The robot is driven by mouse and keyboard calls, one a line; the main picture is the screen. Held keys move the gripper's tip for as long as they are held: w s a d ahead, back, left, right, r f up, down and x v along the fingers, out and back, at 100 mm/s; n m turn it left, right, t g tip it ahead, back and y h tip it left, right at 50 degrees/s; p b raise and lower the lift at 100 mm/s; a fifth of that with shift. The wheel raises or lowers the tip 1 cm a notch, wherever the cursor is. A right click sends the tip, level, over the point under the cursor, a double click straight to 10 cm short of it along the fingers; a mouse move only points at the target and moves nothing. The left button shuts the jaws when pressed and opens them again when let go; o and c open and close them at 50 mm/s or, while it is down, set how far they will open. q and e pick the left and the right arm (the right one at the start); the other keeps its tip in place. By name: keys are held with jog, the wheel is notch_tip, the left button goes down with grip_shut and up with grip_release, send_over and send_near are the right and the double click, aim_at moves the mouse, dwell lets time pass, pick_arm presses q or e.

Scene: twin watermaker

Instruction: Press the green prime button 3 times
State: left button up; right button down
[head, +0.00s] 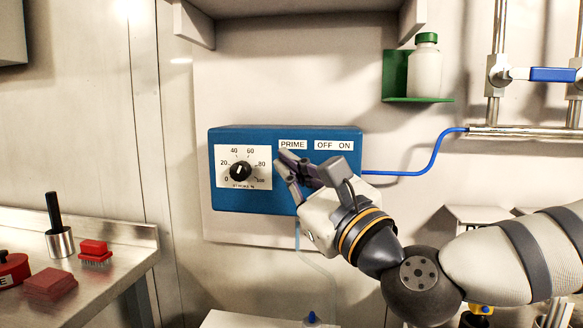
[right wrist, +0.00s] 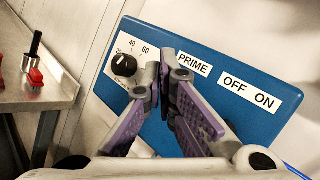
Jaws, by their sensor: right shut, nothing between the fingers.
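The blue control box (head: 285,205) is on the wall, with a white PRIME label (head: 292,145) near its top middle. It also shows in the right wrist view, with the PRIME label (right wrist: 193,63) just right of the fingertips. No green button shows; my right gripper covers the area below the label. My right gripper (head: 284,162) is shut and empty, its fingertips at the box's front just below the label. In the right wrist view its fingertips (right wrist: 163,66) point at the box face; I cannot tell whether they touch. My left gripper is not in view.
A black dial (head: 241,171) is left of the fingers, and an OFF ON label (head: 333,145) is to the right. A white bottle (head: 426,72) stands on a green bracket above right. A blue hose (head: 420,165) leaves the box. A metal bench (head: 120,232) stands at left.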

jog(key=shift+w, duration=0.1)
dwell(0.4)
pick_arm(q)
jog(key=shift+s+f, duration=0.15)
pick_arm(e)
jog(key=shift+w, duration=0.35)
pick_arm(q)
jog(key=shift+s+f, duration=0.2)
pick_arm(e)
jog(key=shift+w+d, duration=0.15)
jog(key=shift+w, duration=0.3)
jog(key=shift+s, duration=0.1)
dwell(0.4)
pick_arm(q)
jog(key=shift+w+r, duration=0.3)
pick_arm(e)
jog(key=shift+s, duration=0.75)
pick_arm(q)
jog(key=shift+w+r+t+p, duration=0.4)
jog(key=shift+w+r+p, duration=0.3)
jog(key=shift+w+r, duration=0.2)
pick_arm(e)
jog(key=s, duration=0.2)
jog(key=s+a, duration=0.1)
jog(key=s, duration=0.2)
jog(key=shift+a, duration=0.15)
